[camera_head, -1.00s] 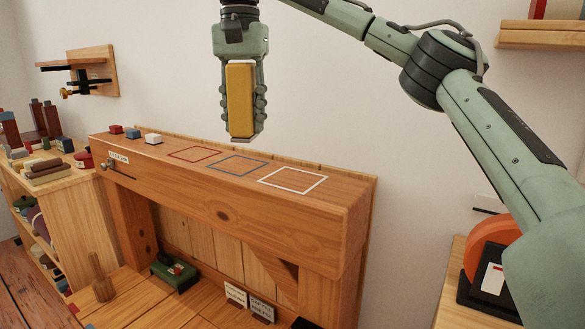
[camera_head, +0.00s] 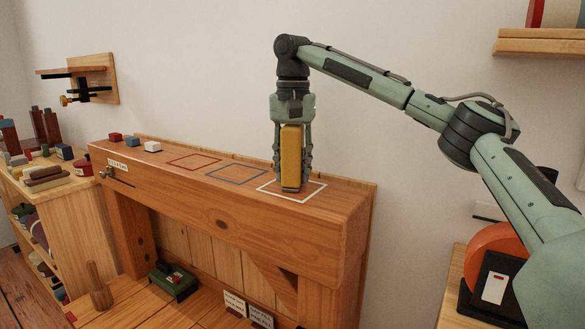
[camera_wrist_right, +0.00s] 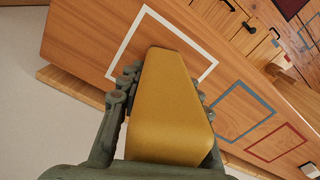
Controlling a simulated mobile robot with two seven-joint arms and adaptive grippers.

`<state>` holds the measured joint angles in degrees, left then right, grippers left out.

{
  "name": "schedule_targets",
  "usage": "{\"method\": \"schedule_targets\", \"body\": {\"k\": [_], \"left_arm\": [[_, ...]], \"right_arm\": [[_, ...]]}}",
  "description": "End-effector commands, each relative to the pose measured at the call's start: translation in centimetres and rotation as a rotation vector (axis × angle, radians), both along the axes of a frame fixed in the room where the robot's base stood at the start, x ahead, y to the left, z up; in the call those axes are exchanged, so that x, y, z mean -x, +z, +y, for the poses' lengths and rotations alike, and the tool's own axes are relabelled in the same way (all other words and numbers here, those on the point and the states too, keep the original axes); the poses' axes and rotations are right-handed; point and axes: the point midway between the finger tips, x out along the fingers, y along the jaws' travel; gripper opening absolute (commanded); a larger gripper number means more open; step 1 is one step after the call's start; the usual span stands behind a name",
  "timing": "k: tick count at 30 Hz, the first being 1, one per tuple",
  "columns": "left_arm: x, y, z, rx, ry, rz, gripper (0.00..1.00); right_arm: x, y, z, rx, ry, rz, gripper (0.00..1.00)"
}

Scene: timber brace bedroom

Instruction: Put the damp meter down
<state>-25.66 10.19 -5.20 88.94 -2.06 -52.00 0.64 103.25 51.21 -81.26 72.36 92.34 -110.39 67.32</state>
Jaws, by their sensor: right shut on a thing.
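The damp meter (camera_head: 291,158) is a yellow block, upright between the fingers of my right gripper (camera_head: 292,175). The right gripper is shut on it and points down over the white outlined square (camera_head: 318,192) on the timber beam (camera_head: 220,207). The meter's lower end is at or just above the beam top inside that square; I cannot tell whether it touches. In the right wrist view the meter (camera_wrist_right: 172,100) hides the middle of the white outline (camera_wrist_right: 127,40). My left gripper is not in view.
A blue outline (camera_head: 236,174) and a red outline (camera_head: 194,161) lie bare on the beam to the left. Small red, blue and white blocks (camera_head: 152,146) stand at its left end. A green device (camera_head: 174,281) lies below. The wall is close behind.

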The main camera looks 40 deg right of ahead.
Motion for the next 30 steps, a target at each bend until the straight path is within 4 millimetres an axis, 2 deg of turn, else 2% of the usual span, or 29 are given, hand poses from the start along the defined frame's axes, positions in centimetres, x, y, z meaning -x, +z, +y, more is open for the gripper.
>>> {"method": "schedule_targets", "body": {"k": [8, 9, 14, 24, 26, 30], "left_arm": [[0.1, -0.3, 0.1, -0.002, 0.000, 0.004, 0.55], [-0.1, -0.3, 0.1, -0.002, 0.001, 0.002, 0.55], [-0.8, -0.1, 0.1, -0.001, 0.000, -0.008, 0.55], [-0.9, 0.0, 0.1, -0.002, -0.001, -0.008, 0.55], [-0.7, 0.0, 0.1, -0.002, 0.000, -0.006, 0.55], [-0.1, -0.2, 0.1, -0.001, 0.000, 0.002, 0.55]], "right_arm": [[0.0, -0.2, 0.0, -0.001, 0.001, -0.001, 0.05], [0.0, -0.3, 0.0, 0.000, 0.001, 0.000, 0.35], [0.0, -0.2, 0.0, 0.000, 0.000, 0.000, 0.55], [0.0, 0.1, 0.0, 0.000, 0.000, -0.001, 0.55], [0.0, 0.5, 0.0, -0.001, 0.001, -0.002, 0.55], [0.1, 2.7, -0.2, -0.002, 0.004, -0.002, 0.55]]}}
